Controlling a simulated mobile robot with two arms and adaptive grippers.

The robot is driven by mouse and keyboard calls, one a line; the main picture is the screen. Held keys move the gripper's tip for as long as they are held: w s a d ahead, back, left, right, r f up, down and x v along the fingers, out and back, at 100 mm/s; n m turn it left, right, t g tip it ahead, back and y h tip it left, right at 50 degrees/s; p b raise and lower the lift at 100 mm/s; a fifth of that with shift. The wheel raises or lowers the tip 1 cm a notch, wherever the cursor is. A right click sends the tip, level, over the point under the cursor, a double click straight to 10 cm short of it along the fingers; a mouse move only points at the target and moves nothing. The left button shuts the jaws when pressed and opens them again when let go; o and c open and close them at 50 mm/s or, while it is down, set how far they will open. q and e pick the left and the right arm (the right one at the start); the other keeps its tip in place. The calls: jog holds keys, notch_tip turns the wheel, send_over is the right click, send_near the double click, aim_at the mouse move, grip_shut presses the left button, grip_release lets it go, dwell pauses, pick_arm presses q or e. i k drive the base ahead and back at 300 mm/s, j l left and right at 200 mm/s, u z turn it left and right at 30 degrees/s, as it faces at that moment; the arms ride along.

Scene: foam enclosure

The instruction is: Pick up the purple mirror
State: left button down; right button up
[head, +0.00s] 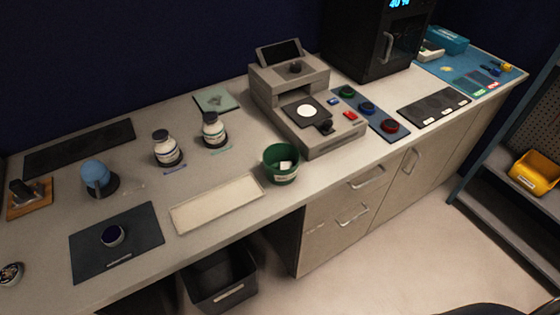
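A small round piece with a dark blue-purple face and a pale rim (112,236) lies on a dark mat (145,230) at the left front of the counter. It is the closest match to the purple mirror, but its exact colour is hard to tell. A pale label strip is on the mat just in front of it. Neither of my grippers shows in the head view.
Behind the mat stand a blue rounded object (96,173) and two white bottles (167,149) (213,130). A cream tray (208,210) lies to the right, then a green cup (281,166) and a grey instrument (312,128). A black bin (222,284) stands below the counter.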

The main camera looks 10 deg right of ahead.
aim_at(113, 236)
jog(key=u, duration=1.1)
jog(key=j+z, duration=0.1)
jog(key=j, duration=0.35)
